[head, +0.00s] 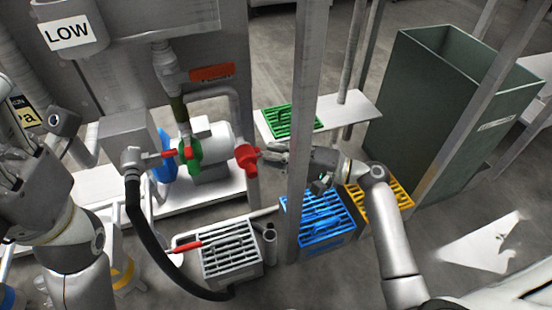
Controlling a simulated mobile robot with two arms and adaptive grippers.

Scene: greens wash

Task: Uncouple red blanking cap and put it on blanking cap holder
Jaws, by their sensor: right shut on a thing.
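The red blanking cap (246,158) sits at the right end of the white and green pump (212,142), in line with its outlet. My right gripper (264,153) reaches in from the right and is shut on the cap's right side. Whether the cap is still joined to the pump cannot be told. My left gripper (14,165) is at the left edge, partly cut off, well away from the cap; its fingers are unclear. I cannot pick out the blanking cap holder for certain; a short grey upright tube (270,243) stands below the cap.
A grey post (308,110) stands close to my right gripper. Grey (230,262), blue (318,215), yellow (400,200) and green (290,120) slatted crates lie around. A black hose (150,235) curves down at left. A tall green bin (425,95) stands at right.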

